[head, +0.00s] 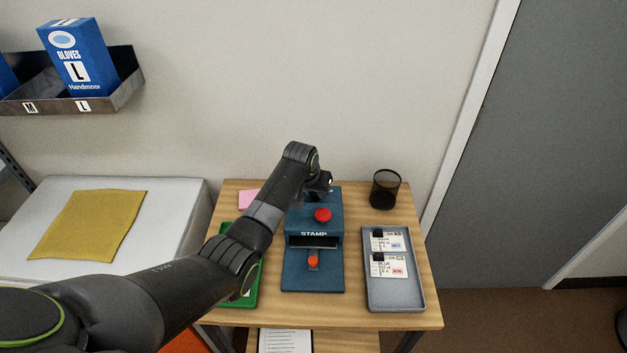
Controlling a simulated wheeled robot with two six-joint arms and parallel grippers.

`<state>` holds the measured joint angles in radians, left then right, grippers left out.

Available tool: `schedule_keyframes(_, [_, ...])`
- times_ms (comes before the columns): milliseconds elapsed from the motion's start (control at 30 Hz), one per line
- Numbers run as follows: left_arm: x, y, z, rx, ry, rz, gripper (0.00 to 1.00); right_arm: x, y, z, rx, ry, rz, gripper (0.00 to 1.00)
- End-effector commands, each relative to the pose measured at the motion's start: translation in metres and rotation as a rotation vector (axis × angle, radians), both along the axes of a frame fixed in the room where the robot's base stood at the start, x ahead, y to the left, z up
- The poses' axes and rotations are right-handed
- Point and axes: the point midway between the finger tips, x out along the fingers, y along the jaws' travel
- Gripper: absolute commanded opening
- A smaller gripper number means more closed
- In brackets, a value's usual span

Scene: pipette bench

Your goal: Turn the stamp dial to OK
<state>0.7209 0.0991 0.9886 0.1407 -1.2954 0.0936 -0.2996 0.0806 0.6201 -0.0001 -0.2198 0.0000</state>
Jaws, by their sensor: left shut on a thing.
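The blue stamp machine (333,274) stands on the small wooden table. My left arm reaches in from the left, and my left gripper (322,192) is at the top rear of the machine, behind the red knob. It is shut on the stamp dial, which the gripper and wrist hide, so its setting cannot be read. My right gripper is not in view.
A grey tray (410,298) with two labelled cards lies to the right; a green tray (250,290), partly behind my arm, lies to the left. A black mesh cup (385,190) and a pink pad (247,198) are at the back. A wall (400,80) stands behind.

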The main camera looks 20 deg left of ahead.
Motion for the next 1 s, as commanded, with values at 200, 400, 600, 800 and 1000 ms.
schedule_keyframes(200, [0.001,-0.002,0.005,0.0,-0.004,0.193,0.02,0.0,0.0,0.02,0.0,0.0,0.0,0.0])
schedule_keyframes(400, [0.002,-0.003,0.003,-0.001,-0.004,0.342,0.02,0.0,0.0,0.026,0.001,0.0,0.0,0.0])
schedule_keyframes(600, [0.002,-0.003,0.003,0.0,-0.005,0.446,0.02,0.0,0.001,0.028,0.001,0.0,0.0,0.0])
schedule_keyframes(800, [0.002,-0.003,0.003,-0.001,-0.007,0.503,0.02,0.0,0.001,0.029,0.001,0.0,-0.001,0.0])
schedule_keyframes(1000, [0.002,-0.004,0.002,-0.001,-0.006,0.522,0.02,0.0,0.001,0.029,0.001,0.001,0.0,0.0])
